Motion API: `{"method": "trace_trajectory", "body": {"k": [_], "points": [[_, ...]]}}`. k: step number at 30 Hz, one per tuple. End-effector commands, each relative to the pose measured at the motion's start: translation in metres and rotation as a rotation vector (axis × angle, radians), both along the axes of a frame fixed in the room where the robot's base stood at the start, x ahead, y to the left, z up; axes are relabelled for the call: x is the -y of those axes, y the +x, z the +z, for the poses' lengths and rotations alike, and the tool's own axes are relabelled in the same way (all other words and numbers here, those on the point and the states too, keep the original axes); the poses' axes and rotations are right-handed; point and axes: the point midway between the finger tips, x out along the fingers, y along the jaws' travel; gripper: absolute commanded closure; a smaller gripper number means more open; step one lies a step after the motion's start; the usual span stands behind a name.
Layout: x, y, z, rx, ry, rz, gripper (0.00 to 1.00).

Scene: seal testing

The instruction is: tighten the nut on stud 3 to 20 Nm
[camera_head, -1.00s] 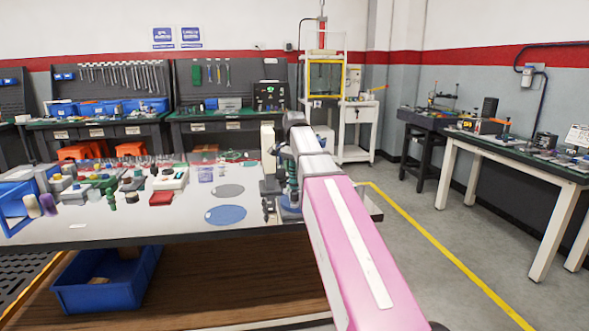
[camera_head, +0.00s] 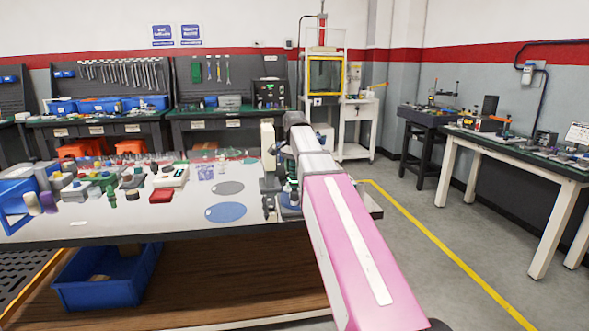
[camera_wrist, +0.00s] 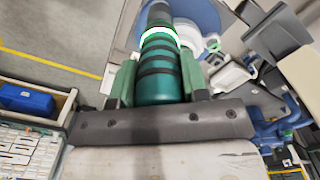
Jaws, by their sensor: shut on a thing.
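My gripper (camera_wrist: 157,82) is shut on a green cylindrical tool (camera_wrist: 158,62) with black bands and a pale ring, seen in the wrist view. One green finger pad lies on each side of the tool. The tool's far end narrows to a dark part over a blue round surface (camera_wrist: 198,14). In the head view, my gripper is at the right end of the workbench (camera_head: 130,232), mostly behind my pink arm. I cannot make out stud 3 or its nut in either view. Whether the tool touches anything is hidden.
Fittings and small grey blocks crowd the bench's left half, with a red block (camera_head: 161,196) among them. A grey disc (camera_head: 228,188) and a blue disc (camera_head: 226,212) lie left of my gripper. A blue bin (camera_head: 108,290) sits below.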

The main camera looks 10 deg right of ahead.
Motion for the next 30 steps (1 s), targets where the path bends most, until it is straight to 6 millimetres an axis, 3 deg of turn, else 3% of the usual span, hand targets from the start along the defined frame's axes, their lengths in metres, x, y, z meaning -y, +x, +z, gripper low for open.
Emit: {"method": "trace_trajectory", "body": {"k": [17, 30], "points": [[0.000, 0.000, 0.000, -0.001, -0.001, 0.000, 0.92], [0.000, 0.000, 0.022, 0.000, 0.000, 0.000, 0.92]]}}
